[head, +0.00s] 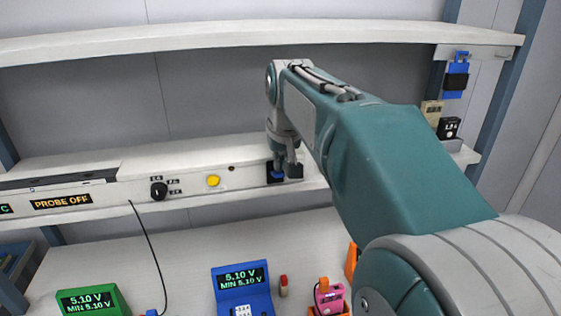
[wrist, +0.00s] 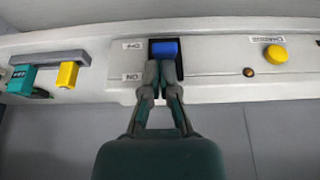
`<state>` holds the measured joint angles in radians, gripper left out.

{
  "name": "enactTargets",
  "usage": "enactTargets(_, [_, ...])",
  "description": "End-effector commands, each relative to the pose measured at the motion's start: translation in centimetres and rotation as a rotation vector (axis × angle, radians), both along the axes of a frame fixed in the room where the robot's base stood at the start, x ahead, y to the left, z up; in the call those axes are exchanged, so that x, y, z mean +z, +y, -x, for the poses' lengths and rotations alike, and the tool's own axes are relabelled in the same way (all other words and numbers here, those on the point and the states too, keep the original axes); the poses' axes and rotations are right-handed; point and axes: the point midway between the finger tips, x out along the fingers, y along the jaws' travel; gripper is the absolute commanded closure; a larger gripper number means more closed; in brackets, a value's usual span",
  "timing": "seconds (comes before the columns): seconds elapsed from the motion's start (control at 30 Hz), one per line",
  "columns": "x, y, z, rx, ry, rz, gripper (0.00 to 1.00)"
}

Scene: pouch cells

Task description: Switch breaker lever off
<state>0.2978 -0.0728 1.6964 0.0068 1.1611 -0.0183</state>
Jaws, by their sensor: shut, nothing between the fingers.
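The breaker is a black slot with a blue lever (wrist: 165,48) on the front of the white shelf housing. In the wrist view the lever sits at the slot's upper end, beside the upside-down OFF label (wrist: 140,44); the ON label (wrist: 133,77) is beside the other end. My gripper (wrist: 161,72) is shut and empty, its fingertips in front of the slot just below the lever. I cannot tell whether they touch it. In the head view the lever (head: 277,175) shows low in the black slot, left of my gripper (head: 290,168), which partly covers the breaker.
A yellow button (wrist: 275,54) is beside the breaker, with a black knob (head: 159,190) and a PROBE OFF display (head: 62,202) farther left. Below are a green meter (head: 92,300), a blue meter (head: 240,288) and a pink device (head: 329,297). An upper shelf (head: 200,38) spans above my arm.

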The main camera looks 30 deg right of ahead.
Motion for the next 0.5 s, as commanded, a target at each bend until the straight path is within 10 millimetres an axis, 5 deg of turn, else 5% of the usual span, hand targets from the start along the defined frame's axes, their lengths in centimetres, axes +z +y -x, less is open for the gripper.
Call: enactTargets(0.5, [-0.32, 0.20, 0.44, 0.001, -0.083, 0.024, 1.00])
